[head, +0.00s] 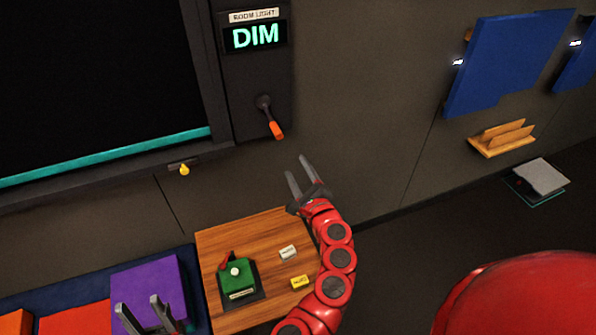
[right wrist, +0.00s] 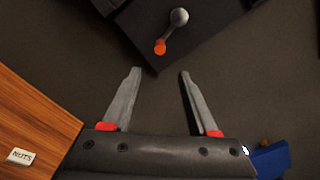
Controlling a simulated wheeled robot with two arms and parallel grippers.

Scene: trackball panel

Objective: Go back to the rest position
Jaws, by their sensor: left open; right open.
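My right gripper (head: 303,176) is open and empty, raised near the wall just beyond the wooden table's right side. Its two fingers also show apart in the right wrist view (right wrist: 156,98). An orange-tipped lever (head: 270,118) hangs on the dark wall panel up and left of it. The lever also shows ahead of the fingers in the right wrist view (right wrist: 171,32), clear of them. My left gripper (head: 142,316) is open at the bottom left, over the purple block (head: 150,280). Nothing is seen between its fingers.
A green trackball box (head: 237,276) sits on the wooden table (head: 215,245) with a white label block (head: 288,252) and a yellow one (head: 300,282). A display reads DIM (head: 255,37). A wooden wall holder (head: 502,138) and blue panels (head: 500,60) are at right.

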